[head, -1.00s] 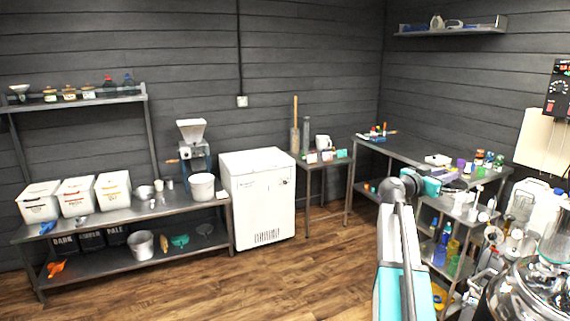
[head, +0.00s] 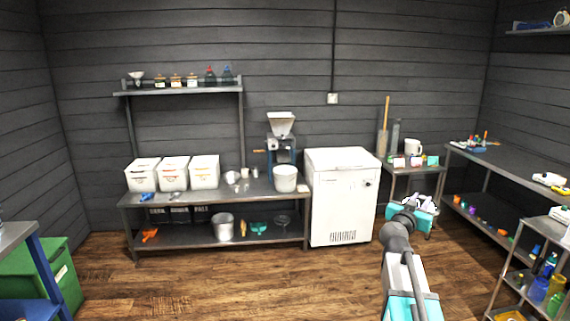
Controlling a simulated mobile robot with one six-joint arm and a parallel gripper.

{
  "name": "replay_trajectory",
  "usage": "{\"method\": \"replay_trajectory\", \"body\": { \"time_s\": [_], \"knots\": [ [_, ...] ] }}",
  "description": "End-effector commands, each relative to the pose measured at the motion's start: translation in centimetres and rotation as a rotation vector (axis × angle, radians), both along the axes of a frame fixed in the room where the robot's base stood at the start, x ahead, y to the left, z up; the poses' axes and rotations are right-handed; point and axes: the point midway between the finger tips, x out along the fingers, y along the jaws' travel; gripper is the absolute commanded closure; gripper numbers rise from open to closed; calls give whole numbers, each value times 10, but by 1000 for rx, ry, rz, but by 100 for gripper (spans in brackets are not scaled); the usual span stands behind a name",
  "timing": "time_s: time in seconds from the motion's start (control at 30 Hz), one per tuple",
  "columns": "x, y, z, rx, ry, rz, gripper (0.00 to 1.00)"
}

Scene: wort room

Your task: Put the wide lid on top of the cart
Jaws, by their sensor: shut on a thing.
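My gripper (head: 426,213), teal at its end, reaches forward over the floor in front of the small side table. Its jaws face away from me and are shut. What they hold is almost wholly hidden behind the gripper, so I cannot make out the wide lid's shape. A metal tiered rack with bottles, which looks like the cart (head: 527,227), stands at the right edge, partly cut off. My gripper is to the left of it and apart from it.
A long steel bench (head: 130,200) with white bins (head: 174,174) stands along the back wall. A white chest (head: 342,200) stands beside it. A steel worktable (head: 500,169) runs along the right wall. Green crates (head: 35,275) are at the left edge. The wooden floor between is clear.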

Motion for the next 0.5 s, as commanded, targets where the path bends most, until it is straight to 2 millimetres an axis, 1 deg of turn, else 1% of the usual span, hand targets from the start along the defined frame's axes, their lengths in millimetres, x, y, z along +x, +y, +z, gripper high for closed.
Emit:
{"method": "replay_trajectory", "body": {
  "time_s": [0.03, 0.27, 0.3, 0.37, 0.5],
  "knots": [
    [4, 21, -6, -1, 1, 42, 100],
    [20, 106, -25, 0, 0, 225, 100],
    [22, 121, -28, -1, 0, 258, 100],
    [24, 144, -32, -1, -1, 309, 100],
    [25, 197, -38, 0, -1, 432, 100]
  ]
}}
